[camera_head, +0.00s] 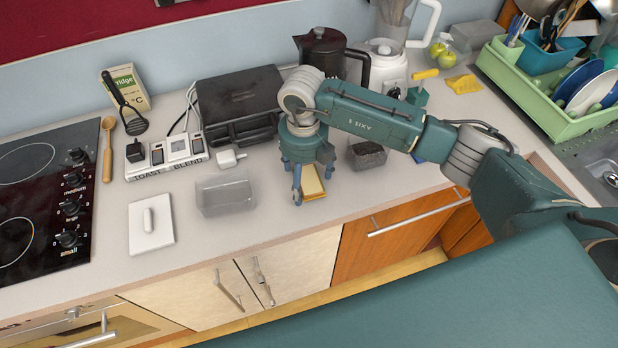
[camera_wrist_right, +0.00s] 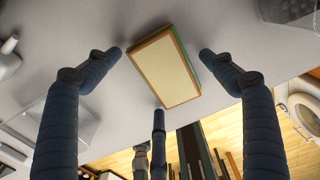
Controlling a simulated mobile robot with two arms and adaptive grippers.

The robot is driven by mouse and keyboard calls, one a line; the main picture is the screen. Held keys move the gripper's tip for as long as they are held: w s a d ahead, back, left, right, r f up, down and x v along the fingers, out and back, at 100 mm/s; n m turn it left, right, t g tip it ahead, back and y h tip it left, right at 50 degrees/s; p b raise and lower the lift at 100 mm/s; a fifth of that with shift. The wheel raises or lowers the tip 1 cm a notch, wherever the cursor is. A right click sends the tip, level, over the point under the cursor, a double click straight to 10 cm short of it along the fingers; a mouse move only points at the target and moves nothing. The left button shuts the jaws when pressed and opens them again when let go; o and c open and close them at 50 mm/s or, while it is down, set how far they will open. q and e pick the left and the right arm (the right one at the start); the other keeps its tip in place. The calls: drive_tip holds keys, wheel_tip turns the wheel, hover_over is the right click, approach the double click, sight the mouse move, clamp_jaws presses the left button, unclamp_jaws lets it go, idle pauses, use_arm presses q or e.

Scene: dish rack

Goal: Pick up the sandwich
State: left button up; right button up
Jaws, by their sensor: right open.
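The sandwich (camera_head: 312,182) lies on the grey counter, a flat piece with a pale face and brown edges, partly hidden by my right gripper in the head view. In the right wrist view the sandwich (camera_wrist_right: 165,70) lies flat, with a thin green layer along its right side. My right gripper (camera_head: 307,185) points down over it. In the right wrist view the gripper (camera_wrist_right: 164,55) is open, with fingers on the left and right of the sandwich and another below it. None visibly touches it. My left gripper is not in view.
A black grill (camera_head: 239,104) stands behind. The counter's front edge is close by.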

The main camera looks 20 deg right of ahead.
drive_tip(key=c, duration=1.3)
drive_tip(key=shift+o, duration=0.2)
drive_tip(key=shift+r, duration=0.1)
